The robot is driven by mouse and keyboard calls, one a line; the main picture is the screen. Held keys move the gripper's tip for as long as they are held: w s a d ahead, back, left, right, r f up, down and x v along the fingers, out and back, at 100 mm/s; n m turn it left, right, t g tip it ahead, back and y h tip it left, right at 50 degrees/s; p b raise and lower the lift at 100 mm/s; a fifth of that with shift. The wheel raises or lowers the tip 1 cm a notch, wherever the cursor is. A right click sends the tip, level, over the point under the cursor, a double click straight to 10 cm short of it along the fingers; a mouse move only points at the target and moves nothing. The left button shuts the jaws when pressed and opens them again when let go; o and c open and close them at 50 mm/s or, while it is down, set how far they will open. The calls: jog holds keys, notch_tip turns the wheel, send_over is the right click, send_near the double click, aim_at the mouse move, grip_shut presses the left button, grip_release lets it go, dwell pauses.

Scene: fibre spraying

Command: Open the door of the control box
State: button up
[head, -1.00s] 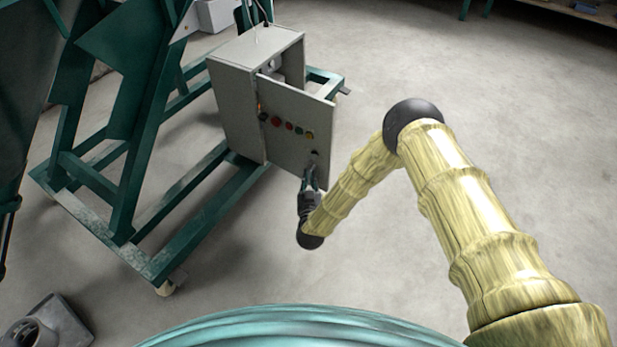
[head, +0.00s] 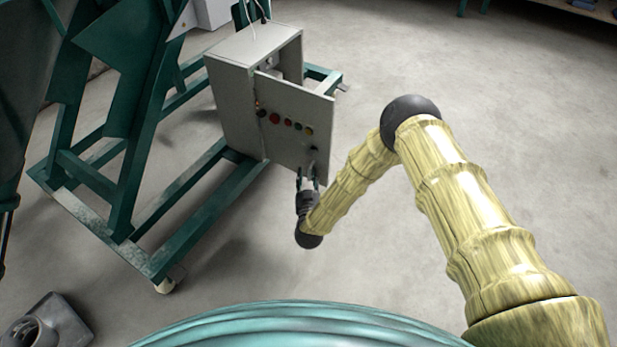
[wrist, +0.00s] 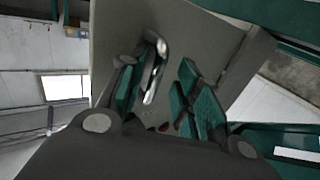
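The grey control box (head: 236,112) is mounted on a green frame. Its door (head: 290,135) stands ajar, swung out from the left edge, with a gap showing at the top and right. Coloured buttons run across the door's face. A metal handle (wrist: 155,68) shows in the wrist view, between my fingers and nearer the left one; in the head view it is a small dark spot (head: 313,150) low on the door's right side. My gripper (head: 308,181) is below the handle at the door's lower edge. Its fingers (wrist: 162,92) are spread, holding nothing.
The green frame (head: 205,212) extends left and under the box. A grey pipe-like part (head: 45,325) lies on the floor at lower left. The floor to the right of the door is clear except for my arm.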

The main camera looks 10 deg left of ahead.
jog(key=s+d, duration=0.1)
jog(key=s, duration=1)
jog(key=shift+s+d, duration=0.25)
jog(key=shift+d, duration=0.15)
